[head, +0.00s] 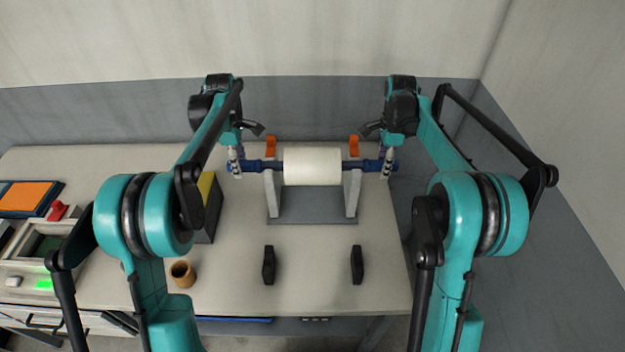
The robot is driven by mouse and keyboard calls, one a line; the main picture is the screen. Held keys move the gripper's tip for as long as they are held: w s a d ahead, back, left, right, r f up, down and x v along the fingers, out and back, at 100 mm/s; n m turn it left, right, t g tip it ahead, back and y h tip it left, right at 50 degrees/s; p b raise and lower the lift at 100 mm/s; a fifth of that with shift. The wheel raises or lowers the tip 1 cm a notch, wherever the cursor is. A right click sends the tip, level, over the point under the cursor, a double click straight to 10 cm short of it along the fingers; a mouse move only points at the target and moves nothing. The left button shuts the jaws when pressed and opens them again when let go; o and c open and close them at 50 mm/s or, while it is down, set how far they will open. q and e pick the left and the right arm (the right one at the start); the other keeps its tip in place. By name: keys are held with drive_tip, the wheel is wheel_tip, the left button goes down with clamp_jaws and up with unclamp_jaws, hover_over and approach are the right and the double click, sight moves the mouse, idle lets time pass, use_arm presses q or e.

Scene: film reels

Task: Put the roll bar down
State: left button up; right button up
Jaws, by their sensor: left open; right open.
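The roll bar (269,165) is a blue bar through a white roll (312,166). It lies level across the two light uprights of a grey stand (312,205) in the middle of the table. Orange tabs (270,146) show behind each upright. My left gripper (236,167) is open at the bar's left end, and my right gripper (387,168) is open at its right end. Both have their fingers around or right beside the bar ends; I cannot tell whether they touch it.
Two black blocks (268,265) (357,265) stand in front of the stand. A brown cup (182,273), a dark box with a yellow top (207,190) and a machine with a red button (57,210) are at the left. The table (315,285) is clear between the blocks.

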drive_tip(key=shift+r, duration=0.15)
use_arm(q)
wheel_tip(320, 180, up, 12)
use_arm(e)
wheel_tip(320, 180, up, 12)
idle(0.5)
use_arm(q)
drive_tip(key=shift+f, duration=0.1)
